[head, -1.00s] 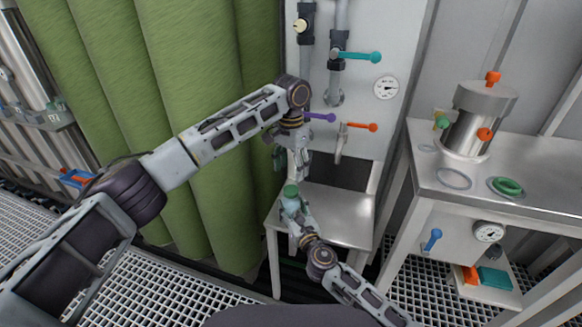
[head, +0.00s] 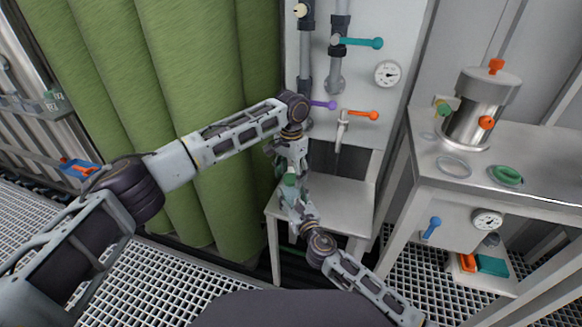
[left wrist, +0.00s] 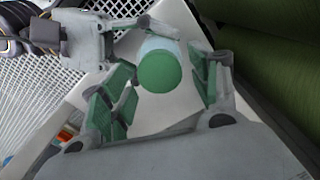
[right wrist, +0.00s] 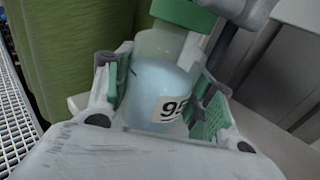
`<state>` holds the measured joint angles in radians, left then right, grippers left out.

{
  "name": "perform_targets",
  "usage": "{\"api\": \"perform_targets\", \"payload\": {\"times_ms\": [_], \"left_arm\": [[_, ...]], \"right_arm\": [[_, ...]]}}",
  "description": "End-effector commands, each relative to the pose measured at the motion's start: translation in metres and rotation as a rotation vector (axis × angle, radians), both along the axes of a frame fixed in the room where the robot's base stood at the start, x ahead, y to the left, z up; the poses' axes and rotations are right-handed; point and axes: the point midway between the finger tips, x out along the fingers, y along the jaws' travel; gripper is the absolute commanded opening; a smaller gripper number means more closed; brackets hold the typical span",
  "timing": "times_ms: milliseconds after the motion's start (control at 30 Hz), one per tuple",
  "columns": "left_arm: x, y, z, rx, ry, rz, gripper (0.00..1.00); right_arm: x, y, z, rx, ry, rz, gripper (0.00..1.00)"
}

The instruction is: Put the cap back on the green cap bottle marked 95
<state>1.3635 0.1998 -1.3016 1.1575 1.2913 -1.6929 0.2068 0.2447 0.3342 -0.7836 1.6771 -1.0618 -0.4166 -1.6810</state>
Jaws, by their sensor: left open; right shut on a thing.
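The bottle marked 95 (right wrist: 155,92) is pale blue and upright-looking in the right wrist view. My right gripper (right wrist: 165,100) is shut on its body; the label shows partly. A green cap (right wrist: 185,12) sits at the bottle's neck, cut off by the top of that view. My left gripper (left wrist: 165,90) is open, with its fingers on either side of the green cap (left wrist: 160,70) and apart from it. In the head view the left gripper (head: 290,165) is just above the cap (head: 290,180). How tightly the cap sits cannot be told.
A small steel table (head: 345,205) is below the grippers. Pipes with a teal-handled valve (head: 362,43) and an orange-handled tap (head: 360,115) are behind. A bench at right bears a steel vessel (head: 480,110), a ring (head: 454,167) and a green ring-shaped part (head: 507,176). A green curtain hangs left.

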Motion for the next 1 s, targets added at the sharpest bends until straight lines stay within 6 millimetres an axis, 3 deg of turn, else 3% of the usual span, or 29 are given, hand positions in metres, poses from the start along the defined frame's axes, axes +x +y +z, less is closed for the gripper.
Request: {"api": "perform_targets", "payload": {"times_ms": [467, 800, 1000], "left_arm": [[0.0000, 0.0001, -0.0078, -0.001, 0.001, 0.000, 0.61], [0.0001, 0.0002, -0.0076, 0.000, 0.000, 0.001, 0.17], [0.0000, 0.0003, -0.0079, -0.001, 0.001, -0.018, 0.14]], "right_arm": [[0.0000, 0.0000, 0.0000, 0.000, 0.000, 0.000, 0.00], [0.0000, 0.0000, 0.0000, 0.000, 0.000, 0.000, 0.00], [0.0000, -0.0001, 0.0000, 0.000, 0.000, 0.000, 0.00]]}}
